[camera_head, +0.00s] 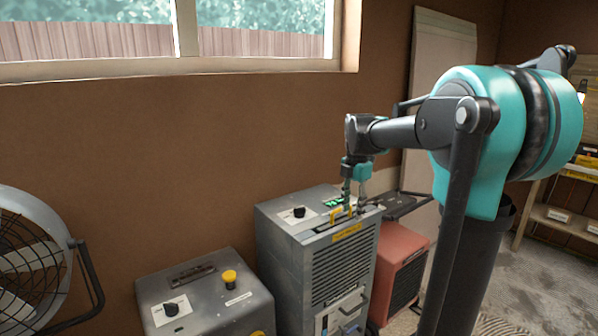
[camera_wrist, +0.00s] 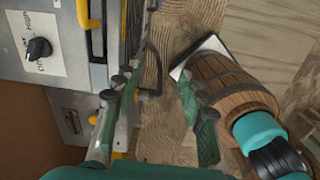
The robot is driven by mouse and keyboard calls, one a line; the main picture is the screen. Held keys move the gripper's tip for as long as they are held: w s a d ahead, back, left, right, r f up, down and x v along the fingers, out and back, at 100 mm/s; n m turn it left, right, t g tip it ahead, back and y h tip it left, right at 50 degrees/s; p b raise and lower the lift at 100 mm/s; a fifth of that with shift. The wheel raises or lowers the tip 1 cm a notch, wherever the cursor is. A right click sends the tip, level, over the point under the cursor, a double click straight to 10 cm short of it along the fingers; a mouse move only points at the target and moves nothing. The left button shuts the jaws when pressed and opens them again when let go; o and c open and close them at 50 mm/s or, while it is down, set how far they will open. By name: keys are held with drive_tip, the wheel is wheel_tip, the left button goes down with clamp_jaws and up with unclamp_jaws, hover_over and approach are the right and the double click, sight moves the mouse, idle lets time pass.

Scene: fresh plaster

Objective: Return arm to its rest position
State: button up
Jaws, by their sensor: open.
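My gripper (camera_head: 354,208) hangs at the end of my teal and dark grey arm, with its fingers pointing down by the top right edge of a tall grey machine (camera_head: 295,248). In the wrist view the two green and grey fingers (camera_wrist: 160,80) are spread apart. A yellow handle (camera_head: 341,214) on the machine is close to the fingers in the head view. In the wrist view the handle (camera_wrist: 90,14) lies to the left, outside the fingers. I cannot tell whether a finger touches the machine.
A grey control box (camera_head: 205,300) with a yellow button and a round fan (camera_head: 30,262) stand to the left. A red machine (camera_head: 402,262) stands right of the tall one. A shelf (camera_head: 560,218) is at the far right. Bare floor (camera_head: 540,290) shows at right.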

drive_tip(key=s+d+f+m+t, duration=0.2)
drive_tip(key=s+f+m+t, duration=0.2)
drive_tip(key=s+f+m, duration=1.7)
drive_tip(key=s+m, duration=0.1)
drive_tip(key=m, duration=0.2)
drive_tip(key=shift+s+d, duration=0.15)
drive_tip(key=shift+d, duration=0.2)
